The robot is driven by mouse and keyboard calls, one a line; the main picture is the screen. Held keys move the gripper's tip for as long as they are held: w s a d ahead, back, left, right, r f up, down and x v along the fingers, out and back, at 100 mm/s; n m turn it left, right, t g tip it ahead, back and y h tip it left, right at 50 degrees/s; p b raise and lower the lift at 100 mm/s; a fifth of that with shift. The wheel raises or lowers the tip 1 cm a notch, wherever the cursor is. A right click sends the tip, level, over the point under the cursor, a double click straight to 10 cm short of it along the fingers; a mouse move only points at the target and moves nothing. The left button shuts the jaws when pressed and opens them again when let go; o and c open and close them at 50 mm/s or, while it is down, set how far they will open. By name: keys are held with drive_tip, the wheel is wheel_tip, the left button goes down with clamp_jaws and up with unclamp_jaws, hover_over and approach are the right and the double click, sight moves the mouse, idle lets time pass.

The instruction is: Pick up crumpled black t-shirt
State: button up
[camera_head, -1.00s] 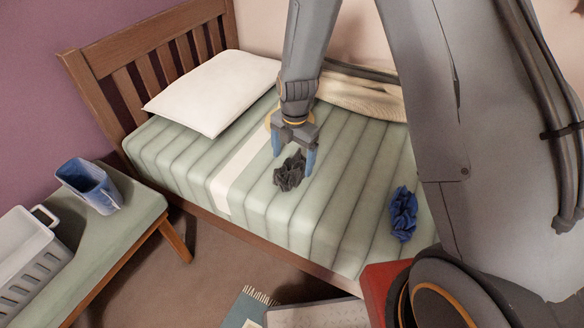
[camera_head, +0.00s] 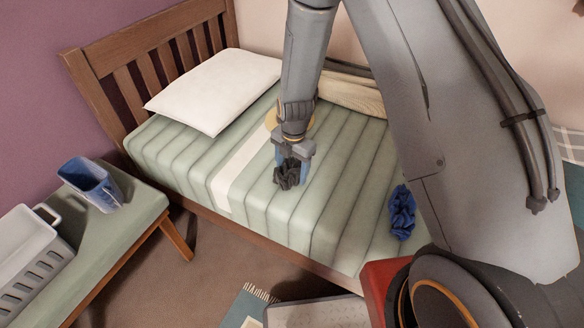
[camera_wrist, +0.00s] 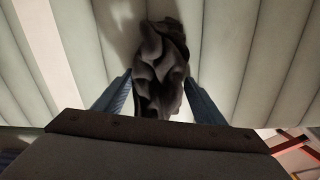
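The crumpled black t-shirt (camera_head: 288,177) is a small dark bundle on the pale green striped bed (camera_head: 330,205), near its front edge. My gripper (camera_head: 292,168) points down at it, with one blue finger on either side. In the wrist view the t-shirt (camera_wrist: 160,72) fills the space between the blue fingers (camera_wrist: 158,92), which look closed in against its sides. The t-shirt still appears to rest on the bed. Its underside is hidden.
A crumpled blue cloth (camera_head: 402,212) lies farther right on the bed. A white pillow (camera_head: 215,92) is at the headboard. A bench (camera_head: 125,235) at left holds a blue bin (camera_head: 90,185) and a white basket (camera_head: 35,255). A red object (camera_head: 378,285) stands at the lower right.

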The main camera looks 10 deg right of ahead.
drive_tip(key=c, duration=0.6)
drive_tip(key=shift+o, duration=0.2)
drive_tip(key=shift+r, duration=0.1)
